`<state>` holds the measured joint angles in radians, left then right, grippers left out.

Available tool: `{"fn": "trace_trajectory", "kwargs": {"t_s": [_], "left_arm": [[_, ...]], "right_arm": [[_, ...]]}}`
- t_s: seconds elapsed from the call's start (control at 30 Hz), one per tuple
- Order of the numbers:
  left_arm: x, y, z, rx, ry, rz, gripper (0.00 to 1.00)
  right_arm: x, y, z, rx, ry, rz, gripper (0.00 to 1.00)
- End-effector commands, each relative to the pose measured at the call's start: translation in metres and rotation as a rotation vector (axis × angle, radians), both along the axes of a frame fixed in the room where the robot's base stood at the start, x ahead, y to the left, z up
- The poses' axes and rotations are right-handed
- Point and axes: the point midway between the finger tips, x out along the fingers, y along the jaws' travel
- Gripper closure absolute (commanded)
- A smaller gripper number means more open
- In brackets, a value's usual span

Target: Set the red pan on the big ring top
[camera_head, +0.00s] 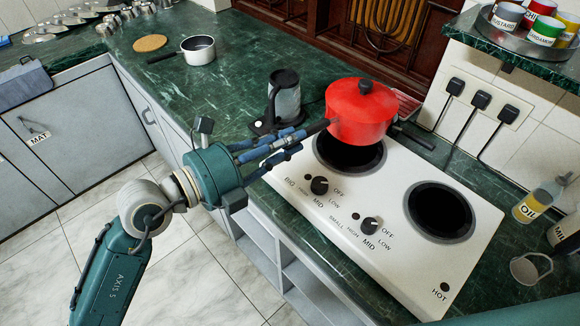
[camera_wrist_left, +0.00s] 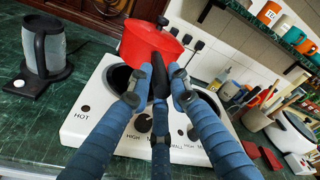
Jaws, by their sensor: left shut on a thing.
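The red pan (camera_head: 362,115) has a red lid with a dark knob and dark handles. It is at the far edge of the white hob, over or just behind the big ring (camera_head: 350,157), hiding that ring's far part. I cannot tell whether it touches the hob. My left gripper (camera_head: 300,136) comes in from the left and is shut on the pan's near handle. In the left wrist view the fingers (camera_wrist_left: 156,90) close around the dark handle, with the red pan (camera_wrist_left: 148,42) just beyond. My right gripper is not in view.
The other ring (camera_head: 440,211) is empty. Knobs (camera_head: 319,185) line the hob's front edge. A kettle (camera_head: 285,98) stands close left of the pan. Plugs (camera_head: 481,99) and cords are on the wall at right. An oil bottle (camera_head: 540,200) stands at far right.

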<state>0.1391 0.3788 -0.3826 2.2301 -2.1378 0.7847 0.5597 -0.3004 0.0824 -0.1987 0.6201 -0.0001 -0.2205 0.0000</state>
Motion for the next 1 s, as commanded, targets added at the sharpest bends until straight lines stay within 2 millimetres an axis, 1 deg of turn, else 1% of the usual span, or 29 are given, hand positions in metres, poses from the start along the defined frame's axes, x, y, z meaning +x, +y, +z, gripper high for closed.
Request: {"fn": "trace_trajectory", "kwargs": {"t_s": [0.03, 0.1, 0.3, 0.53, 0.63, 0.83, 0.87, 0.9, 0.93, 0.97, 1.0], "left_arm": [[0.0, 0.0, -0.01, -0.003, -0.002, 0.001, 1.0], [0.0, 0.0, -0.021, -0.005, -0.002, 0.001, 1.0], [0.001, 0.0, -0.035, -0.007, -0.007, 0.001, 1.0], [0.001, 0.0, -0.069, -0.005, -0.005, 0.001, 1.0], [0.001, 0.0, -0.075, -0.006, -0.006, 0.001, 1.0], [0.001, 0.0, -0.076, -0.004, -0.006, 0.001, 1.0], [0.0, 0.0, -0.079, 0.002, -0.001, -0.001, 0.8], [0.0, 0.0, -0.079, 0.002, 0.0, 0.0, 0.72], [0.0, 0.0, -0.079, 0.002, 0.0, 0.0, 0.66], [0.0, 0.0, -0.079, 0.001, -0.001, 0.0, 0.63], [0.0, 0.0, -0.079, 0.001, -0.001, 0.0, 0.63]], "right_arm": [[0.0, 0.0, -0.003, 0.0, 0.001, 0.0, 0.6], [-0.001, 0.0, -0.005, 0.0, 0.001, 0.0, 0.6], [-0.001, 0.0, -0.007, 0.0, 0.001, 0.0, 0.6], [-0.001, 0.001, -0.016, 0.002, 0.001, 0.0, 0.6], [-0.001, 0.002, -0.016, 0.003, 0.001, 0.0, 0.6], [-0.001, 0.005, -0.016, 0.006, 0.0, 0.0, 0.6], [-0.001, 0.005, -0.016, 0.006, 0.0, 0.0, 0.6], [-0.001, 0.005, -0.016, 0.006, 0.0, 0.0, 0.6], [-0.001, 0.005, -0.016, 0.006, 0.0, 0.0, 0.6], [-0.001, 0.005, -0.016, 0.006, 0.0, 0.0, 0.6], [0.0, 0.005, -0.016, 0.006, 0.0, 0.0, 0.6]]}}
